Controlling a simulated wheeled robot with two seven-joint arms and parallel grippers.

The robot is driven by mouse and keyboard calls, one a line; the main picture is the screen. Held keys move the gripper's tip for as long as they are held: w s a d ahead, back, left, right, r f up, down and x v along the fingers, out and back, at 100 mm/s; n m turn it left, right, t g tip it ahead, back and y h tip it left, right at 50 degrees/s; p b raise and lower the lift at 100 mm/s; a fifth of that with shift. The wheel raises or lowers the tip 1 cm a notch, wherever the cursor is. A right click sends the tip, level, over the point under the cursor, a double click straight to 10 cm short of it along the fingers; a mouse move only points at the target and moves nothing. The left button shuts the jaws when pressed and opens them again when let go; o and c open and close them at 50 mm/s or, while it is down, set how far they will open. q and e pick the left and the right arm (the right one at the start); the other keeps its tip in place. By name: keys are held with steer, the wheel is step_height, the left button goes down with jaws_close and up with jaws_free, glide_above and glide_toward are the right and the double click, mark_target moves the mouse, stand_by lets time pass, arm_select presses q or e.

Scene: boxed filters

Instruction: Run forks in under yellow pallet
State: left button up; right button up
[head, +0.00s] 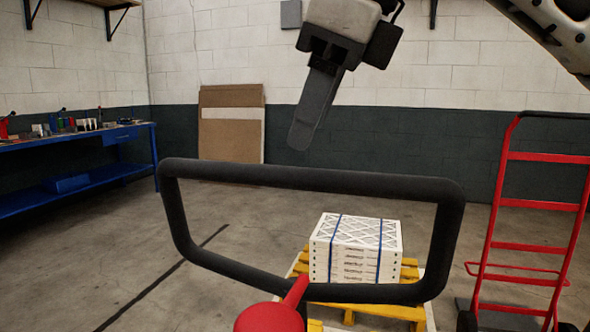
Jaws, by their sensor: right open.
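The yellow pallet (390,311) is on the floor at lower centre-right, partly covered by the handle in front of it. A strapped stack of white boxed filters (352,262) sits on it. The black loop handle (310,176) of the pallet jack stands close in front of me, with its red part (270,318) at the bottom edge. The forks are out of sight, so I cannot tell where they are relative to the pallet. My right gripper (304,138) is open and empty, pointing down above and beyond the handle's top bar in the picture, apart from it. My left gripper is not in view.
A red hand truck (540,204) stands to the right of the pallet. A blue workbench (100,140) with tools is along the left. Brown panels (231,141) lean on the back wall. The floor left of the pallet is clear, with a dark line on it.

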mark_target(295, 168)
steer(key=x, duration=0.6)
steer(key=shift+b, duration=0.3)
steer(key=shift+w, duration=0.1)
jaws_close()
